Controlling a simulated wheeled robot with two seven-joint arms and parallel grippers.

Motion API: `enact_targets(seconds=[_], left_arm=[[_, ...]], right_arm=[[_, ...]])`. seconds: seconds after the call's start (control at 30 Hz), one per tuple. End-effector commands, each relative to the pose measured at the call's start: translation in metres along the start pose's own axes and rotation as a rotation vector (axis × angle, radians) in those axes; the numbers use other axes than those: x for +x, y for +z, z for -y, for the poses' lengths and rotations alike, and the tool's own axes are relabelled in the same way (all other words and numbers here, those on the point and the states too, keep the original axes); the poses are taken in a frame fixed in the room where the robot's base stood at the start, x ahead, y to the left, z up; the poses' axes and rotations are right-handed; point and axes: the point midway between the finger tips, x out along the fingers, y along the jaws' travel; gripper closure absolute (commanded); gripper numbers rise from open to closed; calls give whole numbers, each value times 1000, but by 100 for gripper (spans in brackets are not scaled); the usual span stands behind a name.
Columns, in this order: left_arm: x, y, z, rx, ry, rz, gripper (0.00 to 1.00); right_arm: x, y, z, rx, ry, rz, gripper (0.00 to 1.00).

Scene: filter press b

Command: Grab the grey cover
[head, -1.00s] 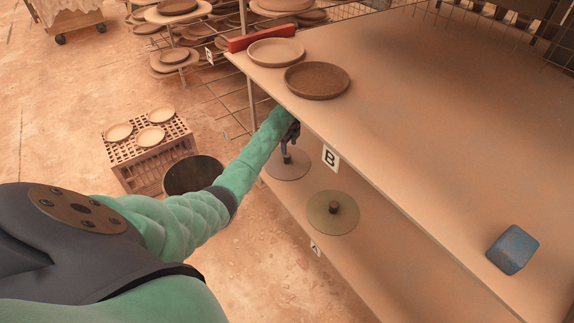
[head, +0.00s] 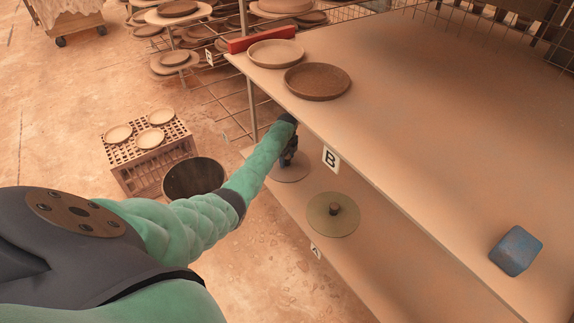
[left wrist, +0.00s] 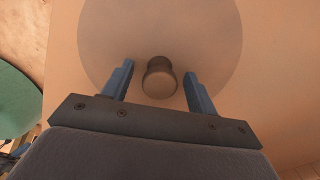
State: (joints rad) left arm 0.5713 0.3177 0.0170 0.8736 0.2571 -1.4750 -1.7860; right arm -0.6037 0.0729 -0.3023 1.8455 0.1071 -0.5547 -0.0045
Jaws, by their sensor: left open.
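The grey cover (head: 287,174) is a flat round disc lying on the lower shelf, under the edge of the upper board. In the left wrist view the cover (left wrist: 225,45) has a short brown knob (left wrist: 160,80) at its middle. My left gripper (head: 289,158) is over this cover, and its upper part is close to the board's edge. In the left wrist view the open blue fingers of the left gripper (left wrist: 158,70) stand on either side of the knob, with gaps on both sides. A second, olive-toned cover (head: 320,217) with a dark knob lies nearer on the same shelf. My right gripper is not in view.
The upper board (head: 430,110), with a "B" label (head: 331,159), overhangs the lower shelf (head: 375,265). On it are a pale plate (head: 275,52), a brown plate (head: 317,80) and a blue block (head: 516,250). A dark pot (head: 194,178) stands on the floor.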

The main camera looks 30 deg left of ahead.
Motion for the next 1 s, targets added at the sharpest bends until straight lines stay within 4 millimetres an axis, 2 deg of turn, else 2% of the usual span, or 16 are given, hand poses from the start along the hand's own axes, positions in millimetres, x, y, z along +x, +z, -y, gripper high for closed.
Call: enact_targets(seconds=[0.07,0.3,0.33,0.67,0.77,0.9,1.0], left_arm=[[0,0,0,0,0,0,46],[0,0,0,0,0,0,93],[0,0,0,0,0,0,95],[-7,0,0,0,-1,0,95],[-19,0,0,1,-2,0,95],[-45,0,-1,1,-2,2,95],[-53,-13,-16,3,0,1,95]], right_arm=[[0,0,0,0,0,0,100],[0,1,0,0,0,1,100],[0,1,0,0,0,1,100],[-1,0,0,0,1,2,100],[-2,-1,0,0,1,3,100],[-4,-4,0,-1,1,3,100],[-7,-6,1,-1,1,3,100]])
